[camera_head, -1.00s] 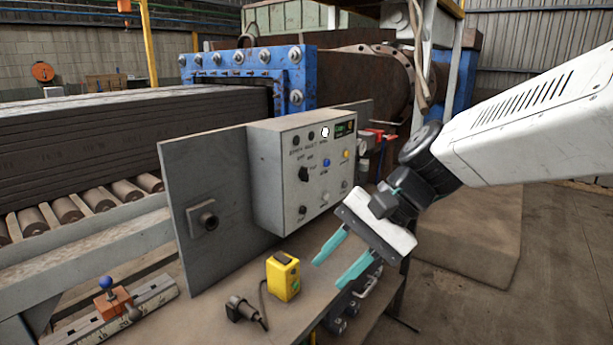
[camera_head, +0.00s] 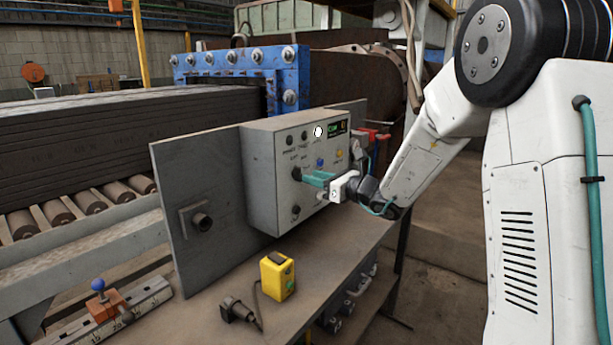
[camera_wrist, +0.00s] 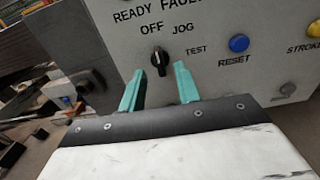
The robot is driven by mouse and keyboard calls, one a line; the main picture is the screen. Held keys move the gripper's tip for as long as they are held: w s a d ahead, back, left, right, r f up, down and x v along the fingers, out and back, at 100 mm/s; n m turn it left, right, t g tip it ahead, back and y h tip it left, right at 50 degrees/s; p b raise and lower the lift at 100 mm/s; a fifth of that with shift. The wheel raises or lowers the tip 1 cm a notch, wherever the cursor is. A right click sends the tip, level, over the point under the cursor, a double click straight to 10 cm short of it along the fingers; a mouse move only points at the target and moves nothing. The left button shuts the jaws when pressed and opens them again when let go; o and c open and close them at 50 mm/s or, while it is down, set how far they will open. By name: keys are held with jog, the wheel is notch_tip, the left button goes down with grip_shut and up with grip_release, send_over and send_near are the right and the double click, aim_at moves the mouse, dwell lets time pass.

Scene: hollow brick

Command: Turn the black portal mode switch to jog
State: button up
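The black mode switch (camera_wrist: 160,59) is on the face of the grey control box, below the printed words OFF and JOG, with TEST to its right. Its grip stands about upright, closer under OFF than JOG; I cannot tell its exact setting. In the head view the switch (camera_head: 296,173) is partly hidden at my fingertips. My gripper (camera_head: 306,176) faces the panel. In the wrist view my gripper's teal fingers (camera_wrist: 159,71) are apart, one on each side of the switch, with visible gaps. I cannot tell whether the tips reach past its front.
The control box (camera_head: 262,185) also carries a blue RESET button (camera_wrist: 239,43), a yellow STROKE button (camera_wrist: 314,29) and a lit display (camera_head: 336,127). A yellow button box (camera_head: 277,277) and a black plug (camera_head: 238,309) lie on the bench below. A grey plate (camera_head: 185,160) stands left of the box.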

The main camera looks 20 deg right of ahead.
aim_at(298, 174)
jog(key=x, duration=0.3)
jog(key=shift+w+a, duration=0.2)
jog(key=shift+w, duration=0.05)
grip_shut()
jog(key=shift+m, duration=0.4)
jog(key=shift+w+d+m, duration=0.1)
jog(key=shift+m, duration=1.9)
jog(key=shift+w+d+m, duration=0.1)
jog(key=shift+m, duration=1.9)
